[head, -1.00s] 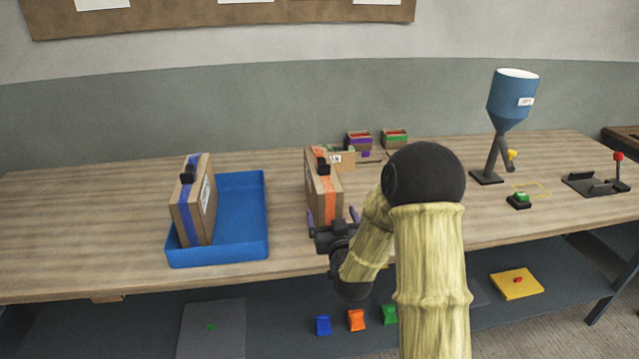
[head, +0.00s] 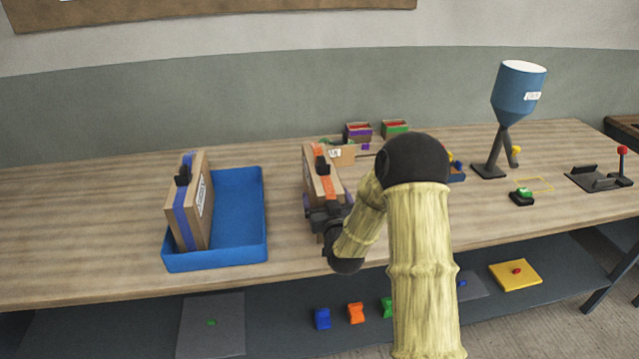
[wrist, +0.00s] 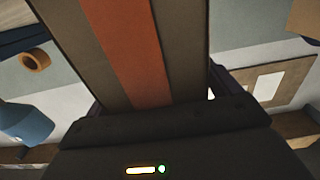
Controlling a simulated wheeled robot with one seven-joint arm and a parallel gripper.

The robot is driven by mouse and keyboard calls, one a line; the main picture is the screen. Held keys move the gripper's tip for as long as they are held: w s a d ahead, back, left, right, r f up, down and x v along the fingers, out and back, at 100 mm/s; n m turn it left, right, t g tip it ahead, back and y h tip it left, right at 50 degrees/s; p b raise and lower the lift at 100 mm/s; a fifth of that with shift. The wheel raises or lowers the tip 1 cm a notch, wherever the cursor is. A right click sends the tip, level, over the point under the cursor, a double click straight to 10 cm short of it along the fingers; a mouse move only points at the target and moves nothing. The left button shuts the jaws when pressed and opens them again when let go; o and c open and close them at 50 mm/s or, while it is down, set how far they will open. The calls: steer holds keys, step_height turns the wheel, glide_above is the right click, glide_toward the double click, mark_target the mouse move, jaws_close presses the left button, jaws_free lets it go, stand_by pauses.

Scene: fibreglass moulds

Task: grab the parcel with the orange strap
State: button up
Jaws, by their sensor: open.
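The parcel with the orange strap (head: 311,170) stands upright on the bench, a brown box with a black handle on top. My gripper (head: 327,199) is at its near end, with one finger on each side of it in the head view. In the wrist view the parcel (wrist: 185,45) and its orange strap fill the space between the fingers. The jaws are open around the box; whether either finger touches it I cannot tell. My gripper hides the parcel's lower near part.
Left of it, a parcel with a blue strap (head: 203,205) stands in a blue tray (head: 240,255). Behind are a small carton (head: 343,157) and bins (head: 395,129). A blue hopper (head: 518,95) stands at right. Bench (head: 105,215) is clear at far left.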

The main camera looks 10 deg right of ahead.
steer(key=shift+w+r, duration=0.1)
stand_by(0.5)
steer(key=shift+w, duration=0.1)
steer(key=c, duration=1.5)
